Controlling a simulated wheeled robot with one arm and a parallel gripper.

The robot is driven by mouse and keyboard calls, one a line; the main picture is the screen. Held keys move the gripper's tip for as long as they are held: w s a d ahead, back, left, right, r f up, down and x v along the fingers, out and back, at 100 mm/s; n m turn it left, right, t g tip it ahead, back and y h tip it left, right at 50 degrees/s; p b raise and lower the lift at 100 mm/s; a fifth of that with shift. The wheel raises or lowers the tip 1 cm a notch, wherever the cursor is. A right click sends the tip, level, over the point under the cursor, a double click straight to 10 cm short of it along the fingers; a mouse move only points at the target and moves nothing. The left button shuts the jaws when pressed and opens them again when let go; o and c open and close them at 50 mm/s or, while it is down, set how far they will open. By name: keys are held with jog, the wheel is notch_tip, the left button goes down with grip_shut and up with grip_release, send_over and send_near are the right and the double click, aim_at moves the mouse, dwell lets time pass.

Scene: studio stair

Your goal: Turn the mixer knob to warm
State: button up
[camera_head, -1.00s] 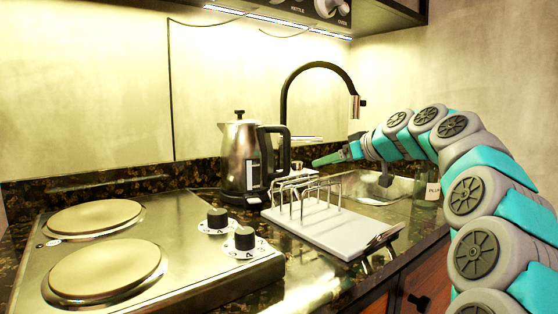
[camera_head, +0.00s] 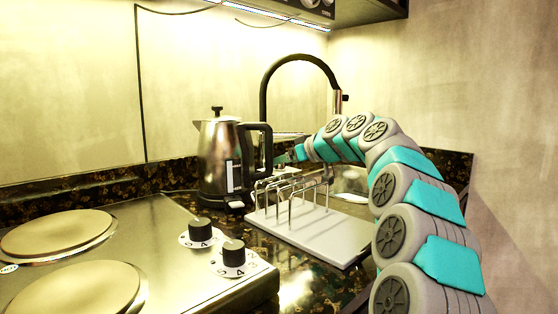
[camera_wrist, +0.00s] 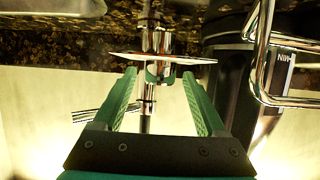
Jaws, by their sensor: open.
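In the wrist view a chrome mixer fitting (camera_wrist: 156,41) with a thin pale disc (camera_wrist: 190,60) across it stands between and just beyond my fingertips. A slim chrome lever (camera_wrist: 93,114) shows at the lower left, beyond my left finger. My gripper (camera_wrist: 159,76) is open, with its green fingers on either side of the fitting. I cannot tell whether they touch it. In the head view my gripper (camera_head: 290,154) is behind the wire rack, just right of the kettle. The knob's setting is not readable.
The kettle (camera_head: 219,155) stands close beside my gripper. It shows dark in the wrist view (camera_wrist: 226,82). The wire rack on its white board (camera_head: 315,232) stands in front. A black arched tap (camera_head: 264,93) rises behind. The hob (camera_head: 150,230) with two black knobs is at left.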

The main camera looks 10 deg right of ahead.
jog(key=shift+w+a+f, duration=0.2)
jog(key=shift+w+a, duration=0.05)
jog(key=shift+w, duration=0.1)
grip_shut()
dwell(0.4)
